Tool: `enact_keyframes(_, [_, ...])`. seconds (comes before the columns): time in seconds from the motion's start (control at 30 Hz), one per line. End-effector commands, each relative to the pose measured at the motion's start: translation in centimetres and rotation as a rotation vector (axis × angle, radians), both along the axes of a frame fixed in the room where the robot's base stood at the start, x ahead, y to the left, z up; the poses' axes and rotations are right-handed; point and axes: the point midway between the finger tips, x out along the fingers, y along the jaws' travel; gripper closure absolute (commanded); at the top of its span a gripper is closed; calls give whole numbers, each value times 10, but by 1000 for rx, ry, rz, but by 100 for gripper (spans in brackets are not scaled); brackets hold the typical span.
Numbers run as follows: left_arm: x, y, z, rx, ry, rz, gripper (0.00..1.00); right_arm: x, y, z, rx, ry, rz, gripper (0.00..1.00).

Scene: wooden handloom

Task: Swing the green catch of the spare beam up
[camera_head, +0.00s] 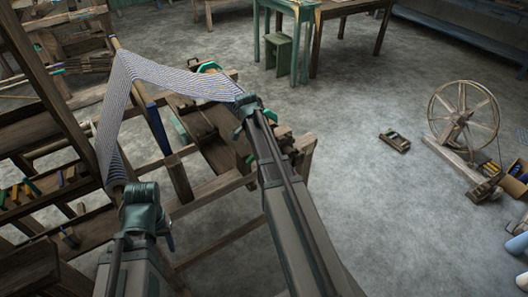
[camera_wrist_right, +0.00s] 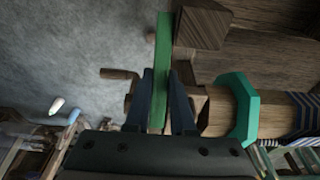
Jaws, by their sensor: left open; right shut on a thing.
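The green catch (camera_wrist_right: 162,50) is a flat green strip, upright in the right wrist view. My right gripper (camera_wrist_right: 160,80) is shut on it, one dark finger on each side. Beside it is the wooden spare beam (camera_wrist_right: 220,111) with a teal ring (camera_wrist_right: 240,108) and striped cloth at the right edge. In the head view the right arm reaches to the beam stand and hides the catch and fingertips. My left gripper (camera_head: 140,200) is at the lower left near the cloth's lower end, open; its fingertips are hard to make out.
A wooden peg (camera_wrist_right: 118,74) sticks out left of the catch. A spinning wheel (camera_head: 465,115) stands at the right. The grey floor (camera_head: 350,190) between is mostly clear.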

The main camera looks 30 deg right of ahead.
Motion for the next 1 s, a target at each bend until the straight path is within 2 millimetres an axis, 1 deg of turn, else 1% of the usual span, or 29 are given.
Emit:
enact_keyframes(0.17, [0,0,-1,0,0,0,50,-3,7,5,-102,-5,2,100])
enact_keyframes(0.37, [0,0,-10,0,0,0,50,-4,17,9,-262,-19,5,100])
enact_keyframes(0.7, [0,0,-42,0,0,0,50,-5,35,15,-563,-44,4,100])
enact_keyframes(1.0, [0,0,-69,0,0,-1,50,-6,46,19,-750,-57,0,100])
